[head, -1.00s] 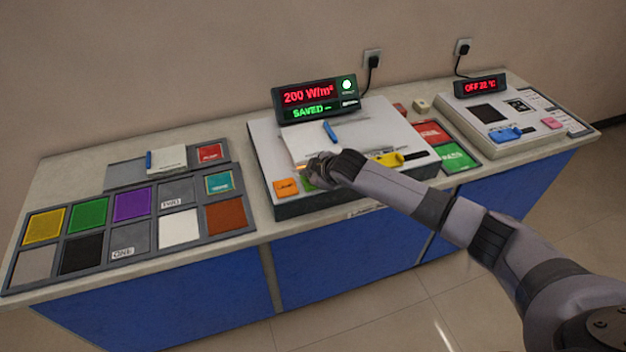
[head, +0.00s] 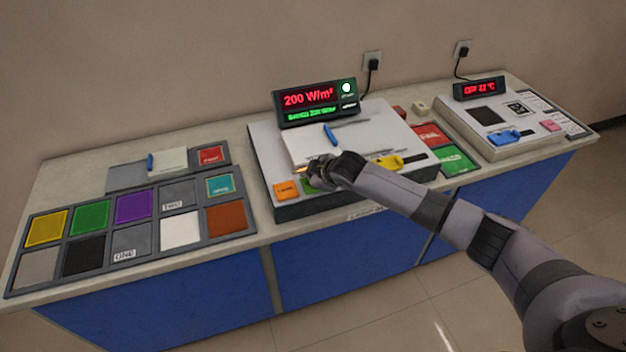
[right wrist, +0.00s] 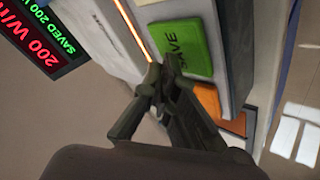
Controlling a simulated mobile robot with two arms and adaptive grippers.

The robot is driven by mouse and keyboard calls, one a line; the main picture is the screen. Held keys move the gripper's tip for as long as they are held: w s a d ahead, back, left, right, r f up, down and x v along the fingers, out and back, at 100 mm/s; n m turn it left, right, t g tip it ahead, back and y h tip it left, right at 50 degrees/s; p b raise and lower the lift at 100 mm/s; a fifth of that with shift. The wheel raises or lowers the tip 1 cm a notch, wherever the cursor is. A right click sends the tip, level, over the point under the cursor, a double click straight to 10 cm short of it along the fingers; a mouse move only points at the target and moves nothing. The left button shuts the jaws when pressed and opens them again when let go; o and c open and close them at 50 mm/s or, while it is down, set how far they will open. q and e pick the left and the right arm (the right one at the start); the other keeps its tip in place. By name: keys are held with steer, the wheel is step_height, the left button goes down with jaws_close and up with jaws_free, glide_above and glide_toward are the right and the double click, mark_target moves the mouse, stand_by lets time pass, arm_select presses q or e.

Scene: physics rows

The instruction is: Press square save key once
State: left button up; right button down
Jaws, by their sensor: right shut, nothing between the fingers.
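The square green save key (right wrist: 182,46) shows its SAVE lettering in the right wrist view. In the head view only a green sliver of the save key (head: 309,186) shows beside my gripper. My right gripper (right wrist: 154,84) is shut and empty, its tips at the edge of the key; I cannot tell whether they touch it. In the head view the right gripper (head: 312,172) is over the front left of the white console (head: 270,160). The console's display (head: 315,101) reads 200 W/m² in red; in the right wrist view the display (right wrist: 45,35) shows SAVED 200 in green. My left gripper is out of view.
An orange key (head: 287,190) sits left of the save key. A yellow slider (head: 387,162) and red and green pads (head: 455,158) lie to the right. A board of coloured tiles (head: 128,225) is on the left, and a second console (head: 500,135) on the right.

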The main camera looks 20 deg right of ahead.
steer(key=shift+r, duration=0.3)
step_height(320, 180, up, 5)
steer(key=p, duration=0.5)
steer(key=shift+r, duration=0.1)
stand_by(0.7)
